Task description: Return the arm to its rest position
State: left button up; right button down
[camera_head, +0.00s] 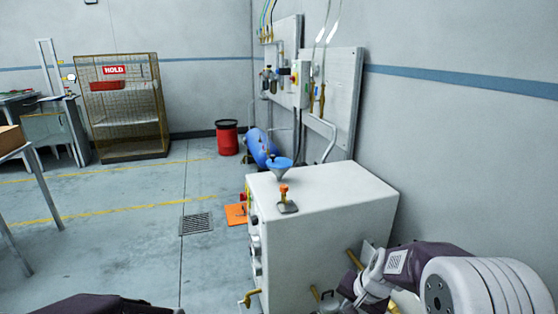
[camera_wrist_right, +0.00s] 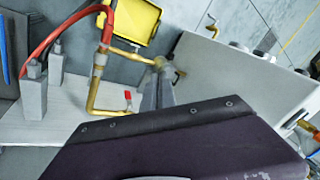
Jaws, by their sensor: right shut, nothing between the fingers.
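My right arm (camera_head: 425,260) comes in from the lower right in the head view, beside the near right side of the white cabinet (camera_head: 330,190). Its gripper cannot be made out clearly there. In the right wrist view my right gripper (camera_wrist_right: 158,88) shows as grey fingers, shut and empty, partly hidden behind the dark purple housing. Brass pipework (camera_wrist_right: 97,85) with a small red handle lies just left of the fingers; I cannot tell whether they touch. A dark purple part of my own body shows at the bottom left of the head view. My left gripper is out of view.
A red bin (camera_head: 227,138) and a HOLD cage (camera_head: 122,105) are farther back. The floor at left centre is mostly clear.

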jog(key=s+f+n+g+h, duration=0.1)
jog(key=s+n+g, duration=0.15)
jog(key=s, duration=0.65)
jog(key=s+f+n+g, duration=0.15)
jog(key=s+n, duration=0.25)
jog(key=s, duration=0.4)
notch_tip(320, 180, up, 30)
jog(key=a+t+p, duration=0.1)
jog(key=p, duration=2.9)
jog(key=shift+w, duration=0.35)
